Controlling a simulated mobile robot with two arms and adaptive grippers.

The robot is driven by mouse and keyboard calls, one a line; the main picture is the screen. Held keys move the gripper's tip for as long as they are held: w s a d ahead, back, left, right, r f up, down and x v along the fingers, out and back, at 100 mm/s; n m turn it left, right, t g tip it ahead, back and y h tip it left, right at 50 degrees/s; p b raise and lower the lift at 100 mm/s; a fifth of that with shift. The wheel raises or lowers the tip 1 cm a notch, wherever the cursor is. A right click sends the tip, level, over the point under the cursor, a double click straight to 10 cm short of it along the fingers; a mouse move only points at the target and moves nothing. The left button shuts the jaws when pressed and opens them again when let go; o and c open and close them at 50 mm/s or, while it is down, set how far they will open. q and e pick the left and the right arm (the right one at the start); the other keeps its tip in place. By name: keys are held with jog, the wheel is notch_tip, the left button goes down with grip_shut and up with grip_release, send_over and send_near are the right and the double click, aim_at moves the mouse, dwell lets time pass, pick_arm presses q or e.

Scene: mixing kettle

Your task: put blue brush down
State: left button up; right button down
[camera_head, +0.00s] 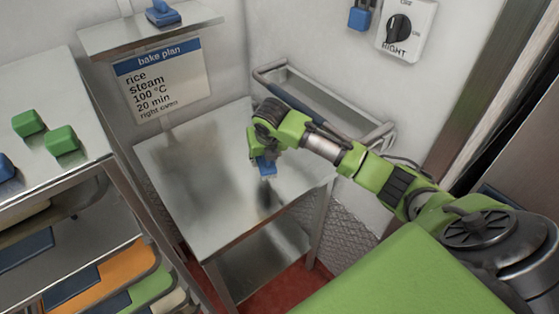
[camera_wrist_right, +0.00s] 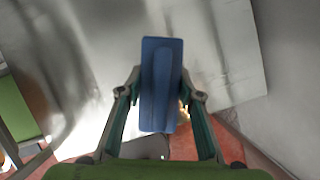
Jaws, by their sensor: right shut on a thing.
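A blue brush (camera_head: 264,168) is in my right gripper (camera_head: 263,153), over the right part of a steel table (camera_head: 185,190). In the right wrist view the blue brush (camera_wrist_right: 160,85) sits between the two fingers of the right gripper (camera_wrist_right: 160,98), its flat blue back toward the camera. The fingers are closed against its sides. A dark patch lies on the table just below the brush; I cannot tell whether the brush touches the tabletop. My left gripper is out of view.
A wall shelf (camera_head: 110,38) holds another blue object (camera_head: 163,13). A bake plan sign (camera_head: 160,82) hangs below it. A rail (camera_head: 325,100) runs behind the table. A rack at left carries green blocks (camera_head: 62,140) and trays. The table's left and middle are clear.

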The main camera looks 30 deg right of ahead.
jog(key=p, duration=0.2)
send_over(280, 173)
jog(key=shift+a+f, duration=0.2)
jog(key=shift+f, duration=0.4)
jog(key=shift+a+f, duration=0.15)
jog(key=shift+f, duration=0.45)
jog(key=shift+w+f, duration=0.1)
jog(key=shift+f, duration=0.2)
notch_tip(280, 173, down, 3)
jog(key=shift+f+p, duration=0.1)
jog(key=shift+p, duration=0.85)
jog(key=shift+d+f, duration=0.15)
jog(key=shift+d, duration=0.15)
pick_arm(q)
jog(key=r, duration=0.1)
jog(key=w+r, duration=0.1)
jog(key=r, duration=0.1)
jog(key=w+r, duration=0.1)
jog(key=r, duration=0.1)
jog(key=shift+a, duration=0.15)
pick_arm(e)
jog(key=shift+d+f, duration=0.1)
jog(key=shift+f, duration=0.15)
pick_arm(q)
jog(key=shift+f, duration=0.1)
pick_arm(e)
jog(key=c, duration=1.4)
grip_release()
jog(key=shift+c, duration=0.2)
